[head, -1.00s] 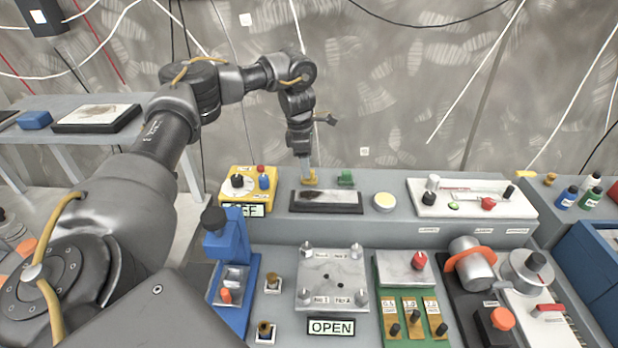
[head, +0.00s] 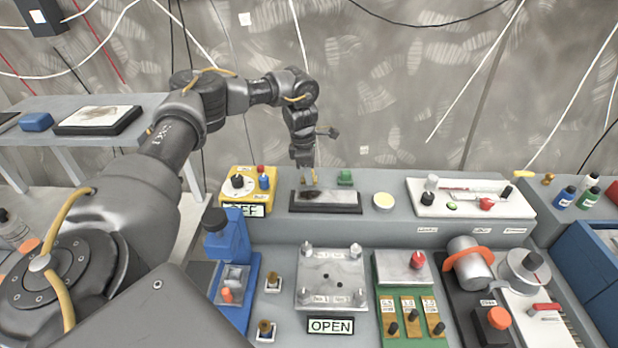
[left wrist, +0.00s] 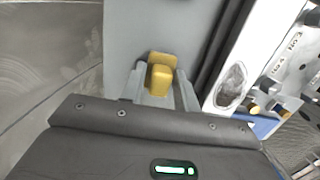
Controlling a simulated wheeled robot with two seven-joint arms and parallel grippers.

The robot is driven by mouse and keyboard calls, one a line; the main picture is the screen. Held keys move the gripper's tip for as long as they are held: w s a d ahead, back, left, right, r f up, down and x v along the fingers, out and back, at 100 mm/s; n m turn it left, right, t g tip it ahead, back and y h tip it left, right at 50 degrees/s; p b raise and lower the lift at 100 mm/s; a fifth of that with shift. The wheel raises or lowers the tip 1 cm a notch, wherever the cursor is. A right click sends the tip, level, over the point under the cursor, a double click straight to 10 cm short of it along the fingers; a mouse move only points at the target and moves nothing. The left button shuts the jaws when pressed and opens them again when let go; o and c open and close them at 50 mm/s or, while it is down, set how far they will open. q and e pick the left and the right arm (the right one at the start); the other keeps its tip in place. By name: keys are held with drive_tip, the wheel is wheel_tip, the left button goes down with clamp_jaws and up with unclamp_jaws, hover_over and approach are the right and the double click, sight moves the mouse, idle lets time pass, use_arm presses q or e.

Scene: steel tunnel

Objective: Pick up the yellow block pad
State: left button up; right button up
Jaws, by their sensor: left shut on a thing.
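The yellow block pad (head: 314,178) is a small yellow piece at the back of the grey raised shelf, just behind the dark framed plate. My left gripper (head: 308,175) reaches down to it from above and is shut on it. In the left wrist view the yellow block pad (left wrist: 162,76) sits between the two grey fingers, with its wider yellow part showing beyond. I cannot tell whether it is clear of the shelf. My right gripper is not in view.
A green block (head: 345,177) stands close to the right. The dark framed plate (head: 325,208) lies in front. A yellow dial box (head: 240,185) is to the left, a round pale disc (head: 383,201) and a white panel (head: 460,205) to the right. The wall is close behind.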

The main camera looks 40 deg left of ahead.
use_arm(q)
drive_tip(key=shift+w+r+b, duration=0.1)
drive_tip(key=shift+r+b, duration=0.3)
drive_tip(key=shift+r, duration=0.1)
drive_tip(key=r, duration=0.1)
drive_tip(key=r+b, duration=0.1)
drive_tip(key=r, duration=0.1)
drive_tip(key=shift+s+d, duration=0.2)
drive_tip(key=shift+d, duration=0.15)
drive_tip(key=s+d+r+b, duration=0.1)
drive_tip(key=s+d+r, duration=0.6)
drive_tip(key=d+r, duration=0.2)
drive_tip(key=shift+s+d, duration=0.35)
drive_tip(key=shift+d, duration=0.6)
